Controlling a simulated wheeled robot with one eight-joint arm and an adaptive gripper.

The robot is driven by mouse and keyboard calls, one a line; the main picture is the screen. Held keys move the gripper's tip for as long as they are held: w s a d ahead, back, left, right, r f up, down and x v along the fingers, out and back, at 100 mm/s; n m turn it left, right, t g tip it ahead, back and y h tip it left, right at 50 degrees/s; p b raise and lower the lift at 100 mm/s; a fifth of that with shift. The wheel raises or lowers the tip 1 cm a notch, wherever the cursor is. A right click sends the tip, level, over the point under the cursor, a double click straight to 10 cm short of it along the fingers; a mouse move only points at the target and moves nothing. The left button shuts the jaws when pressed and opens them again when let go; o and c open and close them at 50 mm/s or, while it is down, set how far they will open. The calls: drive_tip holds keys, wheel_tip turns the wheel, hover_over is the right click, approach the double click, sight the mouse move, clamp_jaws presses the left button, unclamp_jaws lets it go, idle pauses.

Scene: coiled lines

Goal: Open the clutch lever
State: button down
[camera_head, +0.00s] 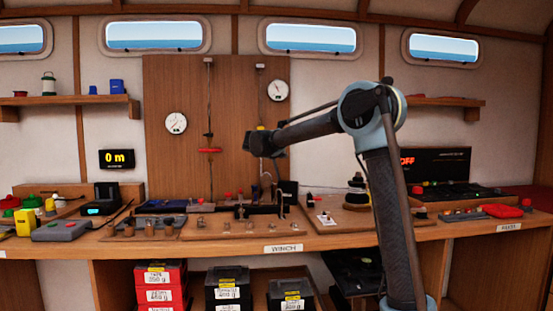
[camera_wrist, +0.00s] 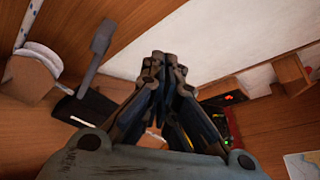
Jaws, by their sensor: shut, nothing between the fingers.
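My gripper (camera_head: 262,143) is held up in front of the tall wooden panel, above the bench section labelled WINCH. In the wrist view my gripper (camera_wrist: 165,65) has its fingers together with nothing between them. A grey bar with a wider, paddle-like end (camera_wrist: 99,45) stands to the left of the fingers, apart from them; it looks like a lever, but I cannot tell if it is the clutch lever. In the head view I cannot pick out the clutch lever for sure; small dark fittings and metal hooks crowd the winch area below my gripper.
The wooden panel (camera_head: 221,105) carries two round gauges and hanging lines. The WINCH label (camera_head: 284,248) is on the bench edge. A display reading 0 m (camera_head: 117,159) is at left; a red OFF display (camera_head: 407,160) is behind my arm. Labelled boxes (camera_head: 161,286) stand below.

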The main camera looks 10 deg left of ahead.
drive_tip(key=s+a, duration=0.4)
drive_tip(key=s, duration=0.4)
drive_tip(key=shift+s+a+f, duration=0.3)
drive_tip(key=shift+a+f, duration=0.1)
drive_tip(key=shift+f, duration=0.05)
